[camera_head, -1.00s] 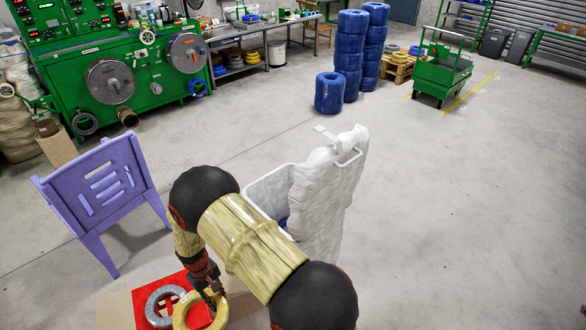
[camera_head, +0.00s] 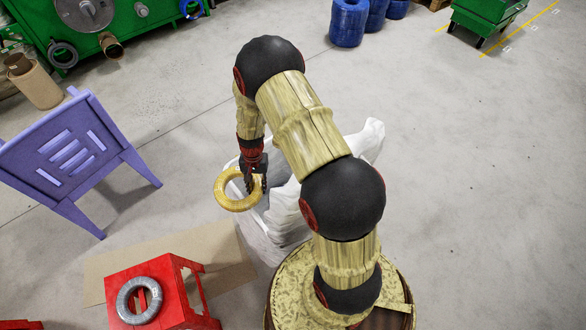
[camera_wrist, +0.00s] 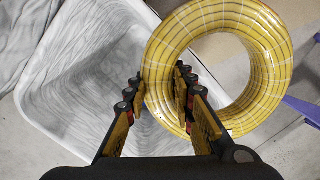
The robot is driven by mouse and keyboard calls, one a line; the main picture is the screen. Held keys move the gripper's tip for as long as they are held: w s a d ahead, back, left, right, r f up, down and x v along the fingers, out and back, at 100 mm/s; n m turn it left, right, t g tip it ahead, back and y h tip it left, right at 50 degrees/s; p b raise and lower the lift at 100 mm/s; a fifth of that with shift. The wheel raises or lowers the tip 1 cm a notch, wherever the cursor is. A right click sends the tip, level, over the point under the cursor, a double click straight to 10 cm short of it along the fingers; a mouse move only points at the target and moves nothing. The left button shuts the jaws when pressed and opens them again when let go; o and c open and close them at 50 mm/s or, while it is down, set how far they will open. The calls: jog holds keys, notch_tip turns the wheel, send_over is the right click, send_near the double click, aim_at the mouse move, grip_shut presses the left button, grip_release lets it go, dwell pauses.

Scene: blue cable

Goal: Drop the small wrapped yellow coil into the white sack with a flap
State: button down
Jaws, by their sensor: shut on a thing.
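The yellow coil (camera_head: 238,203) is a wrapped ring held in my gripper (camera_head: 254,185), whose fingers are shut on one side of it. In the wrist view the coil (camera_wrist: 262,52) fills the upper right, and the fingers (camera_wrist: 160,90) stand on either side of its left part. The white sack (camera_head: 287,208) stands on the floor, partly hidden behind my arm. In the wrist view its open mouth (camera_wrist: 85,75) lies below and left of the gripper. The coil overlaps the sack's right rim there, with much of the ring outside it. The flap is mostly hidden.
A red stool (camera_head: 165,272) with a grey coil (camera_head: 139,299) on it stands at lower left, beside a cardboard sheet (camera_head: 218,254). A purple chair (camera_head: 75,155) stands at left. Blue coils (camera_head: 349,22) are stacked at the back. Floor to the right is clear.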

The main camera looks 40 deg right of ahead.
jog(key=s+d+r+m+t, duration=0.1)
jog(key=s+d+m, duration=0.1)
jog(key=d+m, duration=0.45)
jog(key=s+d+r+m+t, duration=0.1)
jog(key=s+d+m, duration=0.2)
jog(key=d+m, duration=0.35)
notch_tip(320, 180, down, 6)
jog(key=b, duration=0.5)
jog(key=shift+m, duration=0.3)
jog(key=c, duration=1.4)
grip_release()
jog(key=shift+a, duration=0.1)
jog(key=r, duration=0.4)
jog(key=d+r, duration=0.1)
jog(key=r, duration=0.6)
jog(key=shift+s+d+r, duration=0.35)
jog(key=shift+r, duration=0.05)
